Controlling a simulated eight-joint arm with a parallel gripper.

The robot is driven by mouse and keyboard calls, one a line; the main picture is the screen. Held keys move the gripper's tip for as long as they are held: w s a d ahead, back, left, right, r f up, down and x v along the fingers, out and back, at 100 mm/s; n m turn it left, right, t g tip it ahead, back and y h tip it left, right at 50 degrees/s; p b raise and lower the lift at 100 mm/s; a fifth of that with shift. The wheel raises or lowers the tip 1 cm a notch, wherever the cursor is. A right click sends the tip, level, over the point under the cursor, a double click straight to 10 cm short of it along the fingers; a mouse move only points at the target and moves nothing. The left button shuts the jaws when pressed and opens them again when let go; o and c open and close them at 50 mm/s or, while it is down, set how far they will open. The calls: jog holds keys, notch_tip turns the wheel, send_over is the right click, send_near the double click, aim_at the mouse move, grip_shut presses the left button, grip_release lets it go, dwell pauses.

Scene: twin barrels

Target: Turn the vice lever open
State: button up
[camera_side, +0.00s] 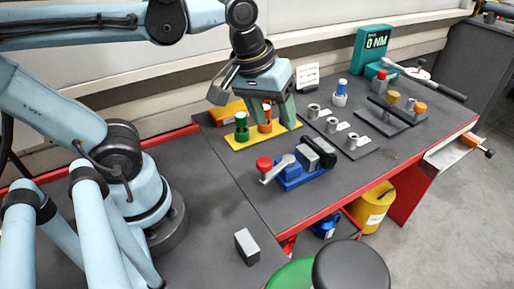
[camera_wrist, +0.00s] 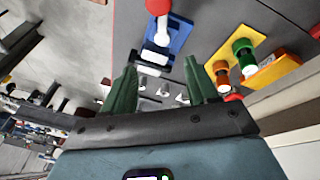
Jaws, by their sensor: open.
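The vice (camera_side: 303,162) is blue with dark grey jaws and sits on the dark bench top. Its lever (camera_side: 277,168) is a pale bar ending in a red knob, at the vice's left end. In the wrist view the vice (camera_wrist: 178,38) is at the top, with the lever (camera_wrist: 162,27) pointing up to its red knob. My gripper (camera_side: 276,108) has green fingers and hangs above the yellow plate, behind the vice and apart from the lever. In the wrist view my gripper (camera_wrist: 158,88) shows its two fingers spread with nothing held between them.
A yellow plate (camera_side: 238,141) with green and orange-topped cylinders stands behind the vice, below my gripper. Dark plates with metal posts (camera_side: 352,141) lie to the right. A teal display (camera_side: 373,42) stands at the back. A small grey block (camera_side: 247,246) lies in front. Bench around the vice's front is clear.

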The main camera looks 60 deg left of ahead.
aim_at(264, 161)
jog(key=s+d+r+n+g, duration=0.3)
jog(key=r+n+g, duration=0.15)
jog(key=n, duration=0.25)
jog(key=shift+t, duration=0.45)
jog(key=shift+s+a+f, duration=0.1)
jog(key=shift+f, duration=2.8)
jog(key=shift+a+f, duration=0.1)
jog(key=shift+f, duration=2.8)
grip_shut()
